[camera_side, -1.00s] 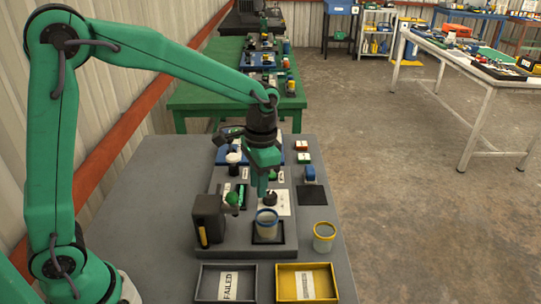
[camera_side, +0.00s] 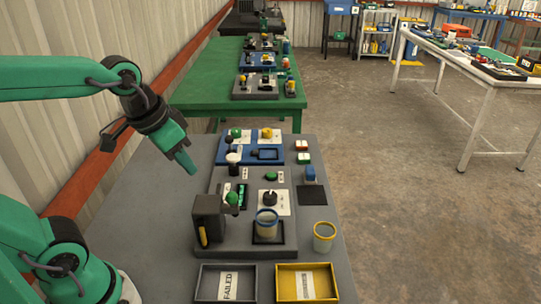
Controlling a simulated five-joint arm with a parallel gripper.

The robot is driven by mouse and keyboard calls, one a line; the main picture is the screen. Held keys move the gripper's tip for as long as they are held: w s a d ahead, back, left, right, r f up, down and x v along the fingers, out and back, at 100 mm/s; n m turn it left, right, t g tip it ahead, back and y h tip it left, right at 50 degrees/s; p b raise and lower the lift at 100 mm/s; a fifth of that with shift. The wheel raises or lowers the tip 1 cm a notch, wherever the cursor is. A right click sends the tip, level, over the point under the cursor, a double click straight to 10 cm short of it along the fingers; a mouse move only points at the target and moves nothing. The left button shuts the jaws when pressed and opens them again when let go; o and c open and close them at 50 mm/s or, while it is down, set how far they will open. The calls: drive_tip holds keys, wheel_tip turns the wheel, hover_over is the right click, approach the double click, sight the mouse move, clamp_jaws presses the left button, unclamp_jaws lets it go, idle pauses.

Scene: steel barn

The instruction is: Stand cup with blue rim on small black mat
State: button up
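The cup with the blue rim (camera_side: 267,226) stands upright on a dark square pad (camera_side: 268,240) on the grey board, just right of a dark machine. The small black mat (camera_side: 312,195) lies flat and bare on the grey table, behind and to the right of the cup. My gripper (camera_side: 191,170) hangs in the air at the left, above the table and well apart from cup and mat. Its fingers show as one narrow shape, so their opening is unclear. Nothing is seen held in it.
A second cup with a yellow rim (camera_side: 324,237) stands right of the blue-rimmed one. The dark machine (camera_side: 210,217) is close on its left. A grey tray (camera_side: 200,284) and a yellow tray (camera_side: 335,282) lie in front. Small blocks (camera_side: 304,157) sit behind the mat.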

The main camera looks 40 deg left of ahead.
drive_tip(key=shift+s+a+n+t, duration=0.2)
drive_tip(key=shift+s+a+t, duration=0.1)
drive_tip(key=shift+s, duration=0.55)
drive_tip(key=shift+s+a+n+t, duration=0.2)
drive_tip(key=shift+s+t, duration=0.1)
drive_tip(key=shift+s, duration=0.55)
drive_tip(key=o, duration=1)
drive_tip(key=shift+c, duration=0.2)
wheel_tip(320, 180, up, 5)
drive_tip(key=n+g, duration=0.2)
drive_tip(key=g, duration=0.4)
hover_over(267, 225)
drive_tip(key=w+a, duration=0.1)
drive_tip(key=a, duration=0.1)
drive_tip(key=shift+w+f, duration=0.2)
drive_tip(key=shift+f, duration=9.95)
